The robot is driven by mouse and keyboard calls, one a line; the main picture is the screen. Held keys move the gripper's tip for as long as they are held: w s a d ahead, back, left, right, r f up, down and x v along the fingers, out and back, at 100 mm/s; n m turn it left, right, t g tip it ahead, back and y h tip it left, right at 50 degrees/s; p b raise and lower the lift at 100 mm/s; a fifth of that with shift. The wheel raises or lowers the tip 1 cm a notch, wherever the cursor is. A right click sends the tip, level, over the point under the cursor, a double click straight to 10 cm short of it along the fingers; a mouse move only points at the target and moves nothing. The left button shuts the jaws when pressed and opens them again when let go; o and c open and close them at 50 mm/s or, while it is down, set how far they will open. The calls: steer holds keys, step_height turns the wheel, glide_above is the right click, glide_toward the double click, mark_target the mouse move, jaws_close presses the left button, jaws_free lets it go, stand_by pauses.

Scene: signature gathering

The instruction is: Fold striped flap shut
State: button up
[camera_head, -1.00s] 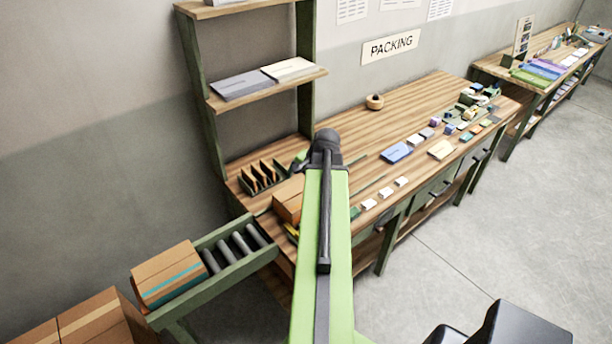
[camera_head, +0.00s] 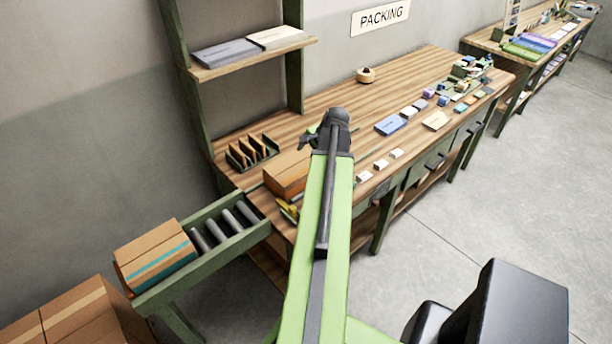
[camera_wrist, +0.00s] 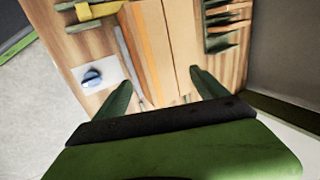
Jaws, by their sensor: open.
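A brown cardboard box (camera_head: 286,177) sits on the near left end of the packing bench, partly hidden behind my arm. In the wrist view the box (camera_wrist: 178,45) lies ahead with a seam along its top. An orange-edged strip (camera_wrist: 138,50) runs along its left side; I cannot tell for sure whether this is the striped flap. My gripper (camera_wrist: 160,77) is open, its two green fingers spread on either side of the box's near end, with nothing between the tips. I cannot tell whether they touch it. In the head view the gripper (camera_head: 308,140) is mostly hidden by my arm.
A rack with brown dividers (camera_head: 252,152) stands left of the box. A roller conveyor (camera_head: 222,232) carries a teal-striped carton (camera_head: 155,258). Open floor lies right.

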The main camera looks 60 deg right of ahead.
mark_target(302, 167)
steer(key=b+x, duration=0.3)
steer(key=x, duration=0.3)
steer(key=shift+b, duration=0.35)
steer(key=shift+r, duration=0.1)
steer(key=shift+s+a+r, duration=0.15)
steer(key=shift+r, duration=0.1)
jaws_close()
steer(key=c, duration=1.1)
jaws_free()
steer(key=shift+o, duration=1.2)
steer(key=shift+w+f, duration=0.2)
steer(key=shift+w, duration=0.05)
steer(key=o, duration=0.9)
steer(key=shift+f, duration=0.1)
steer(key=shift+c, duration=0.2)
steer(key=p+v, duration=1.5)
steer(key=v, duration=0.2)
steer(key=shift+r+p, duration=0.25)
steer(key=shift+p, duration=0.05)
